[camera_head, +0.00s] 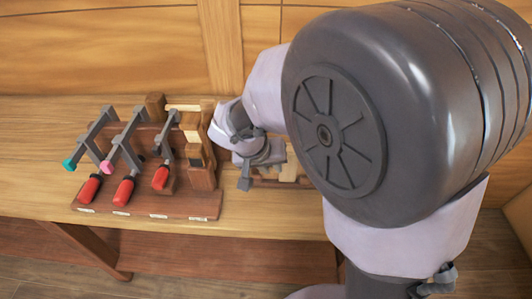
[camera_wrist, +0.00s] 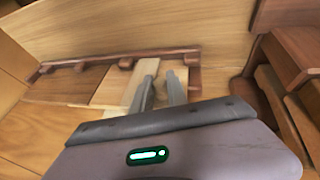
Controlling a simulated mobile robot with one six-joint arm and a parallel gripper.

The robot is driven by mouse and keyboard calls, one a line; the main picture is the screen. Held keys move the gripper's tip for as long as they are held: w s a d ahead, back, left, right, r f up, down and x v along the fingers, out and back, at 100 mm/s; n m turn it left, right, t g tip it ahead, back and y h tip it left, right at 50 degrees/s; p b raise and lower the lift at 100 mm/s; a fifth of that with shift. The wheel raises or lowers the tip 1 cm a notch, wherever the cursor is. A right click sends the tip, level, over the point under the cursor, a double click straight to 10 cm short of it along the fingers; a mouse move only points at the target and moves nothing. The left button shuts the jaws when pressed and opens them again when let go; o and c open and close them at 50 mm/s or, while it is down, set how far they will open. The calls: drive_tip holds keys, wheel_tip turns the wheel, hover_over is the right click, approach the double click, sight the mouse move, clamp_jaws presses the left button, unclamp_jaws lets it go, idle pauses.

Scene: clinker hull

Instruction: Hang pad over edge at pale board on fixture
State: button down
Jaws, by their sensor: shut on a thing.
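My gripper (camera_wrist: 160,88) points down over the fixture (camera_wrist: 150,53), a low frame with a dark brown rim and flat boards inside. Its two grey fingers stand close together with a thin brownish piece between them, which I take for the pad; it is mostly hidden by the fingers. The pale board (camera_wrist: 135,86) lies beside and under the fingers, next to a browner board. In the head view my gripper (camera_head: 245,182) is at the fixture's left end, and my arm hides much of the fixture (camera_head: 290,180). I cannot tell whether the pad touches the board.
A dark wooden rack (camera_head: 150,203) with several red-handled clamps (camera_head: 124,190) stands left of my gripper on the bench (camera_head: 30,150). Wooden blocks (camera_head: 203,178) stand at its right end, close to my gripper. A plank wall (camera_head: 100,50) rises behind. The bench's left end is clear.

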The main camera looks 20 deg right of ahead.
drive_tip(key=c, duration=1.2)
unclamp_jaws()
drive_tip(key=shift+c, duration=0.2)
drive_tip(key=p+v, duration=0.6)
drive_tip(key=v, duration=1.1)
drive_tip(key=shift+r+p, duration=0.2)
drive_tip(key=shift+p, duration=0.15)
drive_tip(key=shift+s, duration=0.1)
drive_tip(key=s+d+r+m+t+y+b, duration=0.1)
drive_tip(key=s+y, duration=0.5)
drive_tip(key=s, duration=0.8)
drive_tip(key=shift+d+t+b, duration=0.55)
drive_tip(key=shift+d+t, duration=0.05)
drive_tip(key=shift+t, duration=0.1)
